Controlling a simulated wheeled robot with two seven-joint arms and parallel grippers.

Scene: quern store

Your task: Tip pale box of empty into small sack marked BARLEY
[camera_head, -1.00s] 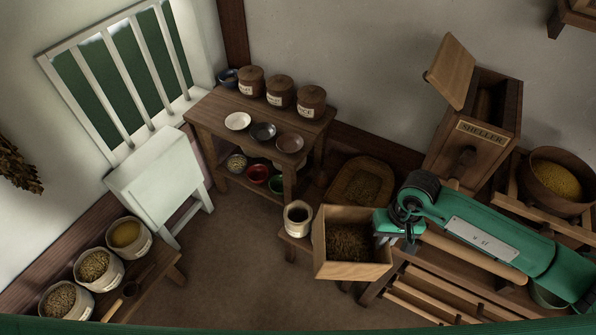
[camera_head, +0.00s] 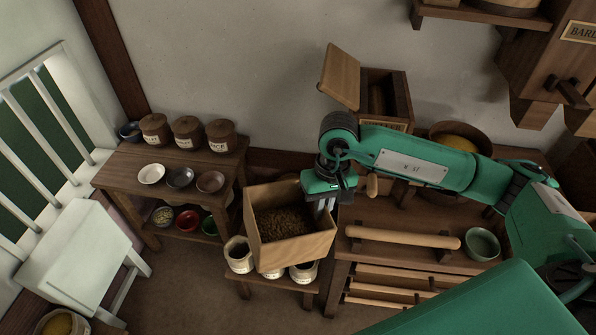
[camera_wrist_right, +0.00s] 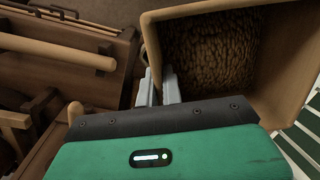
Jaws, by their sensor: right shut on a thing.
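A pale wooden box (camera_head: 290,252) holds brown grain (camera_head: 284,222). It hangs over a low bench, open side up toward the head camera. My right gripper (camera_head: 325,203) is shut on its right wall. In the right wrist view, the gripper fingers (camera_wrist_right: 158,88) grip the edge of the box (camera_wrist_right: 300,52). Small pale sacks stand on the bench: one dark-filled sack (camera_head: 239,254) left of the box, another (camera_head: 304,273) partly under its front edge, and a third mostly hidden between them. I cannot read their labels. My left gripper is not in view.
A low bench (camera_head: 262,289) carries the sacks. On the right, a worktable (camera_head: 365,262) holds a wooden roller (camera_head: 402,237) and a green bowl (camera_head: 482,243). On the left, a shelf table (camera_head: 128,165) holds lidded jars and small bowls. A white chair (camera_head: 72,250) stands further left.

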